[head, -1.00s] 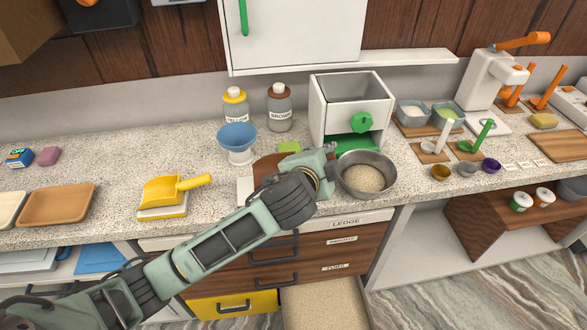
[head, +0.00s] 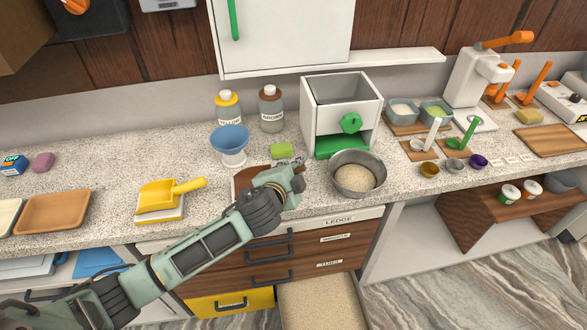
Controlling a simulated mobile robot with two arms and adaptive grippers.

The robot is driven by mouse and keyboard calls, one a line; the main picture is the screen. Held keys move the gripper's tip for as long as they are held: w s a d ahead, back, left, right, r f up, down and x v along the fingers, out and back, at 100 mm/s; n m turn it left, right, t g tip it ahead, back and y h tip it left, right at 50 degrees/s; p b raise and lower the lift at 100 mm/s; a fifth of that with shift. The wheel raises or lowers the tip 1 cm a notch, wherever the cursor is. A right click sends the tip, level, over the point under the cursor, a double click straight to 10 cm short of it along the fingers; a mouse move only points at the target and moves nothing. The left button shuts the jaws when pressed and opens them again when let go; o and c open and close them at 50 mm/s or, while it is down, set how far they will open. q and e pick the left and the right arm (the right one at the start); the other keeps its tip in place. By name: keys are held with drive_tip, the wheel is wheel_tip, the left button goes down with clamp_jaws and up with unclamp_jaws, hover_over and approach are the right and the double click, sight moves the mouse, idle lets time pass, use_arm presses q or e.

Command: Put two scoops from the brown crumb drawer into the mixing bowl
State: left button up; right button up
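The mixing bowl (head: 344,184) is grey metal and stands at the counter's front edge with pale crumbs inside. My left gripper (head: 297,163) is over the counter left of the bowl, apart from it; whether its fingers are open or shut is unclear. A brown item (head: 248,176) lies behind my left arm, mostly hidden, so I cannot tell if it is a scoop. A yellow scoop (head: 158,196) rests on a white and yellow block. An open drawer (head: 322,302) below the counter shows pale contents; its front is out of view. My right gripper is not in view.
A white box with a green knob (head: 350,122) stands behind the bowl. A blue funnel-shaped cup (head: 230,140) and two labelled bottles (head: 271,112) stand behind my arm. A yellow drawer front (head: 231,303) is low at left. Small cups (head: 454,165) stand right of the bowl.

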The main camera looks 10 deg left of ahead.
use_arm(q)
drive_tip(key=o, duration=0.5)
drive_tip(key=shift+c, duration=0.2)
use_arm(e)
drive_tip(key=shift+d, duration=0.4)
